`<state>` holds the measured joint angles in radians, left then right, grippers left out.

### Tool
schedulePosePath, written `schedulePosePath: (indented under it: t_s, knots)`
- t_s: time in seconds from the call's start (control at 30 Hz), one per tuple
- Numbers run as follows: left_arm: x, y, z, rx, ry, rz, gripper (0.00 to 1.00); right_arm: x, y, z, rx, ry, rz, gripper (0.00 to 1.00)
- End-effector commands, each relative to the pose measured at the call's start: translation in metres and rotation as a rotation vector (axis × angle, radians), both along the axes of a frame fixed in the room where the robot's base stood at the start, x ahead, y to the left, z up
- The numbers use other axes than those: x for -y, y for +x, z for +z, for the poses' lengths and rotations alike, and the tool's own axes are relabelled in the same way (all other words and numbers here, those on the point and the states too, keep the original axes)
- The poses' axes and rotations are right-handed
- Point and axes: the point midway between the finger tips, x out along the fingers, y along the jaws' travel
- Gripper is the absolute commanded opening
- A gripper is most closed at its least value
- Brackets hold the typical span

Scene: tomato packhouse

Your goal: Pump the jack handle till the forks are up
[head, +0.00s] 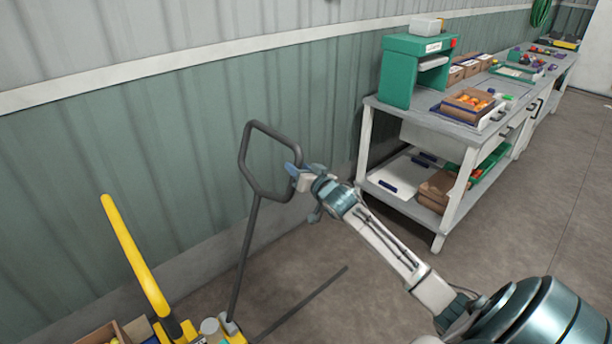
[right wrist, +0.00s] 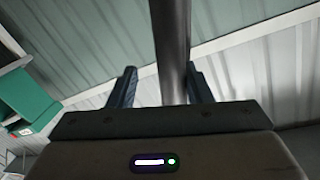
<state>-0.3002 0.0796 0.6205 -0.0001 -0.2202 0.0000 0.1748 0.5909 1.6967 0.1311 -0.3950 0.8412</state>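The jack handle (head: 243,255) is a dark grey bar with a closed loop grip at its top, leaning up from the yellow jack body (head: 232,338) at the bottom edge of the head view. My right gripper (head: 294,178) is at the right side of the loop. In the right wrist view, the loop's bar (right wrist: 172,50) passes between my two fingers (right wrist: 163,88). It lies close to the right finger, with a gap to the left finger, so the gripper is open around it. The forks are out of view. My left gripper is not in view.
A yellow post (head: 137,257) stands left of the handle, near a cardboard box (head: 104,334) at the bottom edge. A ribbed green and white wall (head: 170,150) runs behind. A grey workbench (head: 447,131) with a green machine (head: 398,73) stands right. Bare floor lies between.

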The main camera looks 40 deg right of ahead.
Motion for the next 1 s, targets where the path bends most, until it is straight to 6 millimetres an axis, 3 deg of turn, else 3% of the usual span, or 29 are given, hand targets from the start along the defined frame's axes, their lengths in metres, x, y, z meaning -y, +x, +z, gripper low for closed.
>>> schedulePosePath:
  t_s: [0.5, 0.7, 1.0]
  knots:
    - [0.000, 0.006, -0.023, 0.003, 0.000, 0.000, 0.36, -0.010, -0.084, 0.002, -0.007, -0.005, 0.002, 0.43]
    - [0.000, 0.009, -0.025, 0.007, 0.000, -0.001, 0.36, -0.011, -0.099, 0.004, -0.006, -0.001, 0.001, 0.43]
    - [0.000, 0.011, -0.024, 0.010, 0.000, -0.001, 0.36, -0.012, -0.102, 0.006, -0.004, 0.002, 0.000, 0.43]
